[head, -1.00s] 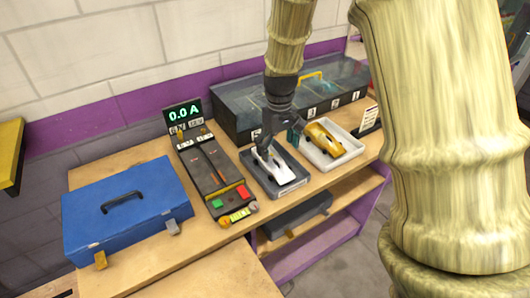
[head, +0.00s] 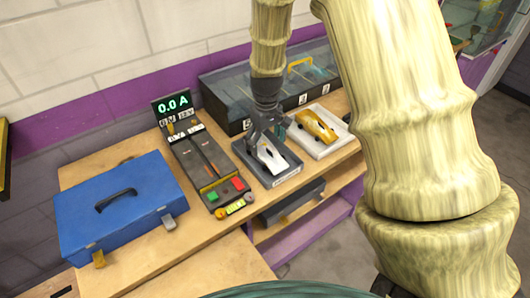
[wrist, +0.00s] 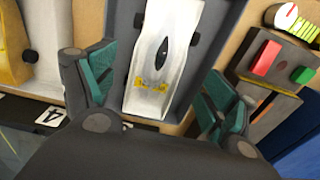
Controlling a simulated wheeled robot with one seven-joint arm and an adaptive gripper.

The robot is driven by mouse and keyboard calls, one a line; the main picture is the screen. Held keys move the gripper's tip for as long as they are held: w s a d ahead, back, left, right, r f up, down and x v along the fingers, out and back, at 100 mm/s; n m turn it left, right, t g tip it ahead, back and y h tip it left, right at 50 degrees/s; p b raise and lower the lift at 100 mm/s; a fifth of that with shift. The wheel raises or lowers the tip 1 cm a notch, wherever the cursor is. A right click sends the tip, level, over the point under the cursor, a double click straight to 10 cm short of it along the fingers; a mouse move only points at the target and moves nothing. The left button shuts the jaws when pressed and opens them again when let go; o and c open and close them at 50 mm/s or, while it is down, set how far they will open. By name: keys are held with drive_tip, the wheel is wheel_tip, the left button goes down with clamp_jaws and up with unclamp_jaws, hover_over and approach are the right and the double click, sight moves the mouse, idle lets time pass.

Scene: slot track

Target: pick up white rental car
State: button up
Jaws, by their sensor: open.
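The white rental car (head: 271,158) sits in a dark grey tray (head: 288,178) on the wooden bench. In the wrist view the white car (wrist: 164,50) lies between my two teal-padded fingers, a little ahead of their tips, with a dark oval and yellow marks on its top. My gripper (wrist: 160,92) is open, with a gap between each finger and the car. In the head view my gripper (head: 262,140) is right above the car's far end and hides part of it.
A yellow car (head: 317,126) sits in a white tray (head: 335,146) to the right. A test device (head: 205,165) with a "0.0 A" display stands to the left, then a blue case (head: 115,205). A long dark box (head: 275,90) with numbered compartments stands behind.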

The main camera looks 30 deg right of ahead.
sight(266, 148)
drive_tip(key=shift+w+d+f+p, duration=0.1)
drive_tip(key=shift+f+p, duration=0.25)
drive_tip(key=shift+f, duration=0.25)
drive_tip(key=shift+w+d+f+p, duration=0.1)
drive_tip(key=shift+f+p, duration=0.25)
drive_tip(key=shift+f, duration=0.25)
drive_tip(key=shift+f+p, duration=0.3)
drive_tip(key=shift+f, duration=0.9)
drive_tip(key=c, duration=1.2)
